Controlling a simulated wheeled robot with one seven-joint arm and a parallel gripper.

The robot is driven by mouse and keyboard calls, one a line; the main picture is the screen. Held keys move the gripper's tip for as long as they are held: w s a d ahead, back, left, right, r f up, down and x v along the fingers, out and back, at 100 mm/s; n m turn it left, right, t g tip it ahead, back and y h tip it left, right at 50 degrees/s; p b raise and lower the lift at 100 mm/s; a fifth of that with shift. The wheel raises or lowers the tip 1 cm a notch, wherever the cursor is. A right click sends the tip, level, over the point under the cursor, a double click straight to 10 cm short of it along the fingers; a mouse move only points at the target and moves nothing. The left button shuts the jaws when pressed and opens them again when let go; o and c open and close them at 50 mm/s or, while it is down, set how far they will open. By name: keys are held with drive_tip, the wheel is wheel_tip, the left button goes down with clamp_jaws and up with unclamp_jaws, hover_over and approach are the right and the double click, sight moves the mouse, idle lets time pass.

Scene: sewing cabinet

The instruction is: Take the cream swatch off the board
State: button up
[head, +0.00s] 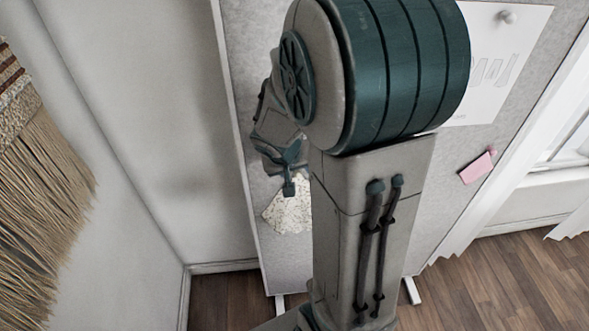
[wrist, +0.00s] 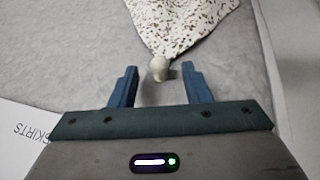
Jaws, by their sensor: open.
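The cream swatch (head: 289,212) is a speckled piece of cloth on the grey pinboard (head: 262,30). In the wrist view the swatch (wrist: 185,22) narrows to a corner at a pale round-headed pin (wrist: 159,67). My gripper (wrist: 158,75) is open, with its two blue fingers apart. The pin head shows between the fingertips, and the gap between the fingers looks empty otherwise. I cannot tell whether the fingers touch the board. In the head view my gripper (head: 289,188) is at the swatch's upper part, and my arm hides part of the board.
A white sheet with drawn shapes (head: 490,85) hangs at the upper right of the board. A pink swatch (head: 477,167) is pinned below it. A fringed wall hanging (head: 45,165) is at the left. A paper reading "SKIRTS" (wrist: 22,135) lies left of my gripper in the wrist view.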

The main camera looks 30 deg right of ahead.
drive_tip(key=shift+w+d+f, duration=0.1)
drive_tip(key=shift+d+f, duration=0.05)
drive_tip(key=shift+f, duration=0.2)
drive_tip(key=shift+c, duration=0.2)
clamp_jaws()
drive_tip(key=shift+s+a+b, duration=0.25)
drive_tip(key=shift+s+b, duration=0.2)
drive_tip(key=shift+s, duration=0.25)
drive_tip(key=shift+s+a+b, duration=0.25)
drive_tip(key=shift+s+b, duration=0.15)
drive_tip(key=shift+s, duration=0.3)
drive_tip(key=s+a+b, duration=0.3)
drive_tip(key=s+b, duration=0.4)
drive_tip(key=s, duration=0.2)
drive_tip(key=shift+s+a, duration=0.2)
drive_tip(key=shift+a, duration=0.05)
